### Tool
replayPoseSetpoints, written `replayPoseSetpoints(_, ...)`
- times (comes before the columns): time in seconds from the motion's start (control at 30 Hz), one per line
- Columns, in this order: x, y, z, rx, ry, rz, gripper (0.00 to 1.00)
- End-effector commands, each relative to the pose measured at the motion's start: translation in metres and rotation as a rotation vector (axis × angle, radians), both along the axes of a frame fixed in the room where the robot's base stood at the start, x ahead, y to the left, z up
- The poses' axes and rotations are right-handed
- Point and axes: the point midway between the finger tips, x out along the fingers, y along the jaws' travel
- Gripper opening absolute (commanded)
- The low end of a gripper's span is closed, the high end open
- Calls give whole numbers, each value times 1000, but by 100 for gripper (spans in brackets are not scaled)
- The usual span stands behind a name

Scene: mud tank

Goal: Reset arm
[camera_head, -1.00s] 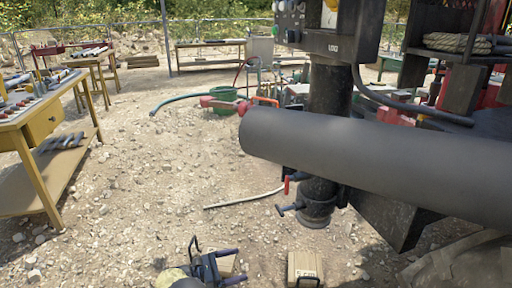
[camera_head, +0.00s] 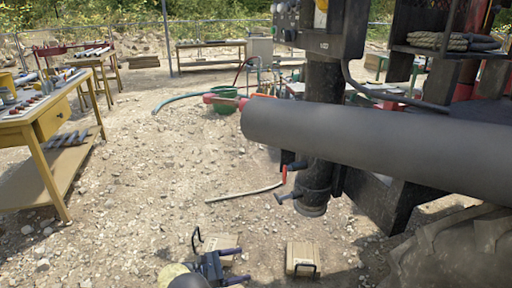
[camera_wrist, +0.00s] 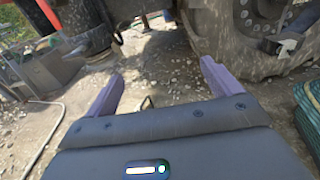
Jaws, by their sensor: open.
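My gripper (camera_head: 233,267) shows low in the head view, over the gravel ground. In the wrist view its two purple fingers (camera_wrist: 162,85) stand wide apart with nothing between them. A tan box with a dark handle (camera_head: 302,258) lies on the ground to the right of my gripper in the head view. Another tan box (camera_head: 217,243) is partly hidden behind my gripper.
A large dark grey cylinder (camera_head: 375,142) crosses the right side, with a black column (camera_head: 322,120) behind it. A big tyre (camera_head: 455,255) stands at lower right and also shows in the wrist view (camera_wrist: 235,40). A yellow workbench (camera_head: 50,125) is left. Open gravel lies between.

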Motion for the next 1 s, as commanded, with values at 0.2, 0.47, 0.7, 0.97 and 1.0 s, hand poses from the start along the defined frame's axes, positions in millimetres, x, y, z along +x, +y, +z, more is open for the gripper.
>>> replayPoseSetpoints(0.2,3,-20,7,83,4,-52,90)
replayPoseSetpoints(0.47,3,-56,21,243,-4,-153,90)
replayPoseSetpoints(0.7,-13,-107,44,511,-61,-330,90)
replayPoseSetpoints(0.97,-52,-152,74,838,-205,-568,90)
replayPoseSetpoints(1.0,-59,-157,79,884,-233,-604,90)
